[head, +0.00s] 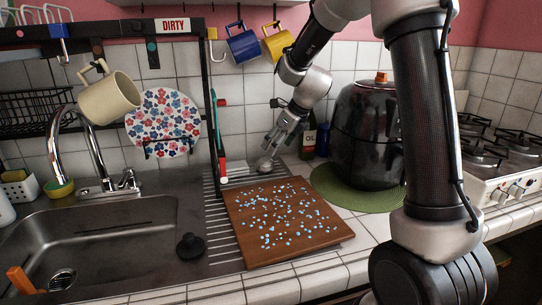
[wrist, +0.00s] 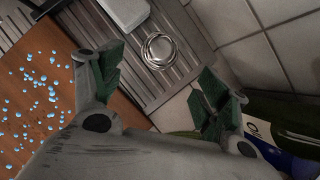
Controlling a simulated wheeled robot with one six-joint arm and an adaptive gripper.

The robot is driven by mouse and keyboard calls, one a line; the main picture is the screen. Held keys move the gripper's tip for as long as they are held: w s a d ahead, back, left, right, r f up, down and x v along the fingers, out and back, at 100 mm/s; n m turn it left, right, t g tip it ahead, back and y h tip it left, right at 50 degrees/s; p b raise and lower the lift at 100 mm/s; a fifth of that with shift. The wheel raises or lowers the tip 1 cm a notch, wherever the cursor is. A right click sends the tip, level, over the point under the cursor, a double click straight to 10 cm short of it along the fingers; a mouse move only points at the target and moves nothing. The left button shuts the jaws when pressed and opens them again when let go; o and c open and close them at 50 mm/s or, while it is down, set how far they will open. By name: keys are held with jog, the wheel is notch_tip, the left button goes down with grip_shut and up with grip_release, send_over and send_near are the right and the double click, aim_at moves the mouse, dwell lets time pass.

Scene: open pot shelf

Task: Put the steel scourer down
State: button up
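The steel scourer (wrist: 158,50) is a round coil of shiny metal. It lies on the ribbed drainboard (wrist: 182,78), and in the head view it shows small (head: 264,166) at the back of the drainboard. My gripper (wrist: 160,62) is open, its two green-padded fingers wide apart with nothing between them. The scourer appears beyond the fingertips, apart from both. In the head view my gripper (head: 272,154) is just above the scourer and partly overlaps it.
A pale block (wrist: 125,12) is beside the scourer. A dark pot (head: 366,135) stands on a green mat (head: 340,190) to the right. The sink (head: 100,235) is left.

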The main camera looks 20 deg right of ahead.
jog(key=s+d+r+n+h, duration=0.1)
jog(key=s+d+r+n, duration=0.2)
jog(key=s+r+n, duration=0.35)
jog(key=s+d+r+n, duration=0.35)
jog(key=s+n, duration=0.35)
jog(key=s, duration=0.4)
jog(key=s+d+n+h, duration=0.1)
jog(key=s+d+n, duration=0.1)
jog(key=s+n, duration=0.5)
jog(key=s+d+n+h, duration=0.1)
jog(key=s+d+n, duration=0.2)
jog(key=s+n, duration=0.5)
jog(key=s, duration=0.3)
jog(key=shift+s+d+f+g+h, duration=0.2)
jog(key=shift+s+g+h, duration=0.1)
jog(key=shift+s, duration=0.1)
